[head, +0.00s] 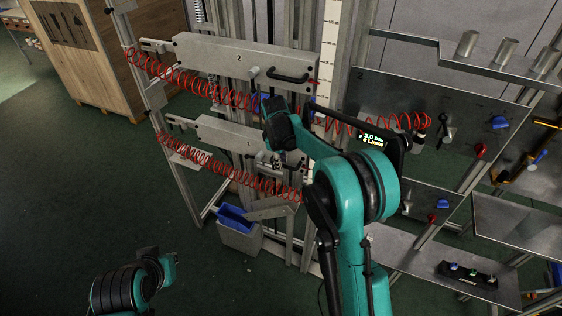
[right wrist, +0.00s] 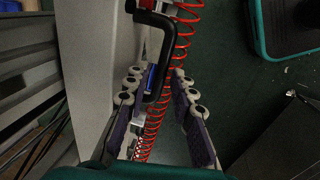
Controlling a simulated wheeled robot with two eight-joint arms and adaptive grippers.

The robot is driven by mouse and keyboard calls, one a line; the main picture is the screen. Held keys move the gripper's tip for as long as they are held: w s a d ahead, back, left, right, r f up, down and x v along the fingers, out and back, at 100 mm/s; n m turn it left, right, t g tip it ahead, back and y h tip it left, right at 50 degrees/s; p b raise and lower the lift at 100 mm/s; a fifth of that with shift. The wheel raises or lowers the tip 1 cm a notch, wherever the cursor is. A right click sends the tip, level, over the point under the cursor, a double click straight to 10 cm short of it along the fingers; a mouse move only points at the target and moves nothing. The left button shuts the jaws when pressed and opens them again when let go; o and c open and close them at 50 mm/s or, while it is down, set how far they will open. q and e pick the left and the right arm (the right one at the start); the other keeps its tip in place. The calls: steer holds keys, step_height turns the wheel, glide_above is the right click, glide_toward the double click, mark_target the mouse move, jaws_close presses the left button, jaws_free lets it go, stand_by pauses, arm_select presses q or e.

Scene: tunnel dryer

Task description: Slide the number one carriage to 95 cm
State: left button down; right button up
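The lower carriage (head: 222,135) is a light grey block on the vertical rails. Its number is hidden in the head view. My right gripper (head: 277,160) is at the right end of the lower carriage, partly hidden by my arm. In the right wrist view, its fingers (right wrist: 160,98) are apart, with a black handle (right wrist: 165,60) reaching between them; I cannot see contact. The white scale (head: 331,50) stands right of the carriages, its figures too small to read. My left gripper is out of view.
Red coiled hoses (head: 180,80) hang along both carriages. A blue bin (head: 235,217) and a grey bin (head: 241,238) stand below. A panel with knobs (head: 400,110) and shelves fill the right side. A wooden crate (head: 105,50) stands behind left. The green floor at left is clear.

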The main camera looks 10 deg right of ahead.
step_height(320, 180, up, 12)
steer(key=s+a, duration=0.1)
steer(key=shift+s+a, duration=0.15)
steer(key=shift+s, duration=0.25)
steer(key=shift+f, duration=0.1)
stand_by(0.5)
steer(key=s+d+r+m+t+b, duration=0.1)
steer(key=s+m, duration=0.1)
steer(key=s, duration=0.5)
steer(key=s+d+r+m+t, duration=0.1)
steer(key=s+r+m, duration=0.15)
steer(key=s, duration=0.55)
steer(key=s+f+m+t, duration=0.1)
steer(key=s+f+m, duration=0.2)
steer(key=s+f, duration=0.2)
steer(key=s+d+f+m+t+y, duration=0.1)
steer(key=s+f+m+t, duration=0.1)
steer(key=s, duration=0.8)
step_height(320, 180, down, 3)
steer(key=shift+s+r+m+b, duration=0.15)
steer(key=shift+s+m+b, duration=0.25)
steer(key=shift+m, duration=0.25)
